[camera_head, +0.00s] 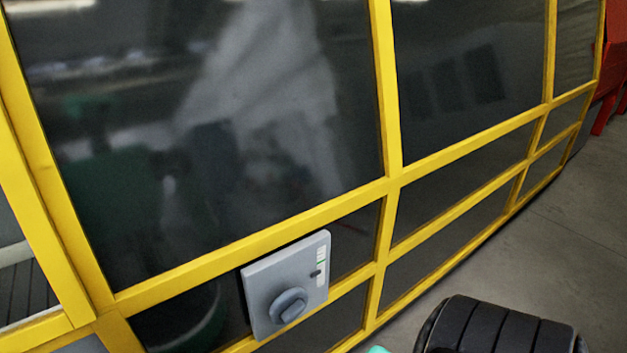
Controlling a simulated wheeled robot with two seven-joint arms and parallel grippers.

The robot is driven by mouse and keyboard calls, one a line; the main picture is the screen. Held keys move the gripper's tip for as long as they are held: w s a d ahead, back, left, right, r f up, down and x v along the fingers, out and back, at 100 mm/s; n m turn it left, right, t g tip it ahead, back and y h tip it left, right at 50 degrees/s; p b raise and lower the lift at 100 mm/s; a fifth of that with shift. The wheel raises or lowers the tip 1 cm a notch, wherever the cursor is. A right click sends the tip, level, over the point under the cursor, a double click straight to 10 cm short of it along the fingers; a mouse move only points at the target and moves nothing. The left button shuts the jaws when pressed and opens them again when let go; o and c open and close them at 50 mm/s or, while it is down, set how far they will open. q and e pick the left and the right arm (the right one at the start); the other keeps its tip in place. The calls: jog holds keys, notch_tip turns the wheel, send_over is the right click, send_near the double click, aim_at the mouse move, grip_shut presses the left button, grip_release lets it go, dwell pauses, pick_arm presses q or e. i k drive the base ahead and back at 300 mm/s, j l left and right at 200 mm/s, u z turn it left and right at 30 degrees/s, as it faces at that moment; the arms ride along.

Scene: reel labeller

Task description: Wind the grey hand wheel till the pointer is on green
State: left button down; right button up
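The grey hand wheel (288,306) sits on the lower part of a light grey square box (263,276) fixed to the yellow-framed machine. A narrow white scale (321,259) with a green mark is at the box's upper right. A small dark pointer (316,273) shows at the scale, just below the green mark as far as I can tell at this size. Neither of my grippers can be made out in the head view, and nothing touches the wheel.
Yellow frame bars (388,180) and dark glass panels (470,95) run across the view. Grey floor (560,235) is open at the right. A red object (612,60) stands at the far upper right. A black ribbed part, seemingly of my arm, is at the bottom right.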

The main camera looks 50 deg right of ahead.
aim_at(289, 306)
jog(key=z, duration=1.35)
